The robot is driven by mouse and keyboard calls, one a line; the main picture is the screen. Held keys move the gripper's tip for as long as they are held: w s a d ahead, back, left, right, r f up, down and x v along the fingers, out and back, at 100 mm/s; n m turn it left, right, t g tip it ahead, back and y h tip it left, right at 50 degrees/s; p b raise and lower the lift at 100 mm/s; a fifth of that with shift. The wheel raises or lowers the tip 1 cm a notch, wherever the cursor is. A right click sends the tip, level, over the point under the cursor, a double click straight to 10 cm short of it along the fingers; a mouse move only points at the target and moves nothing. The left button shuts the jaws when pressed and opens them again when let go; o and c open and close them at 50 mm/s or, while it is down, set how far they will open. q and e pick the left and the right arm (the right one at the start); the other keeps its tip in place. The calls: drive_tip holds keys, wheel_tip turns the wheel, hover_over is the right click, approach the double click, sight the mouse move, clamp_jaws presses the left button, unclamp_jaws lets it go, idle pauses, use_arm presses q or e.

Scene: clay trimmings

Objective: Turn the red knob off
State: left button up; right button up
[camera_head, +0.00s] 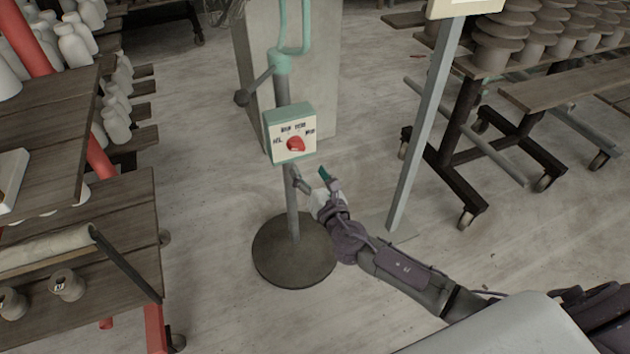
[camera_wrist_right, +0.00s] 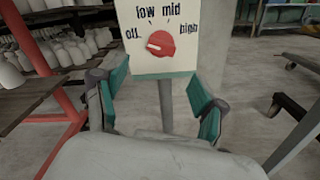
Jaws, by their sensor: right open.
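The red knob (camera_head: 295,144) sits on the pale face of a small teal-edged control box (camera_head: 277,130) on a stand. In the right wrist view the knob (camera_wrist_right: 161,44) is close, with "off", "low", "mid" and "high" printed around it. A pale mark shows on the knob's left side, toward "off"; I cannot tell the exact setting. My right gripper (camera_head: 314,181) is open and empty, below and slightly right of the box. In the wrist view its teal fingers stand apart on either side of the stand's post, below the knob. My left gripper is not in view.
The stand has a round dark base (camera_head: 277,262) on the floor. A grey post (camera_head: 420,140) stands to its right. Wooden shelves with bottles (camera_head: 75,45) are at left, and a wheeled rack of round clay pieces (camera_head: 505,50) is at upper right.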

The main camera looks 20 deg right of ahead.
drive_tip(key=s, duration=0.3)
drive_tip(key=shift+s, duration=0.25)
